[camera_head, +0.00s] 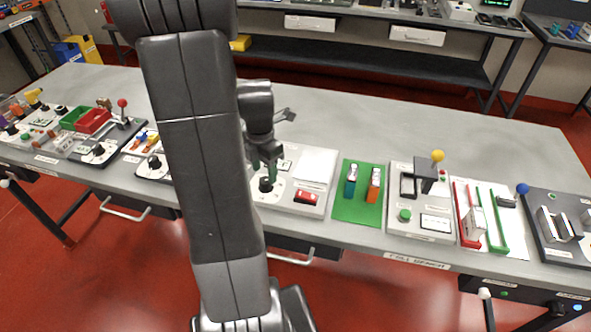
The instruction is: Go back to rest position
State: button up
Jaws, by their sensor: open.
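My gripper (265,168) points down over a white panel (317,163) near the front of the long grey table, with its fingertips just above a black round knob (266,185). It is open, and I see nothing held in it. I cannot tell whether the fingertips touch the knob. My dark arm crosses the left middle of the view and hides part of the table and panels behind it.
A red switch (306,198) sits beside the knob. To the right are a green mat (344,208) with two small upright objects, a panel with a yellow-ball lever (437,156), and a blue ball (522,188). The table's rear strip (400,125) is clear.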

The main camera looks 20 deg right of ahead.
aim_at(265, 180)
jog(key=shift+f, duration=0.1)
notch_tip(265, 180, down, 4)
jog(key=b, duration=0.3)
jog(key=shift+r+m, duration=0.3)
jog(key=shift+m, duration=1.4)
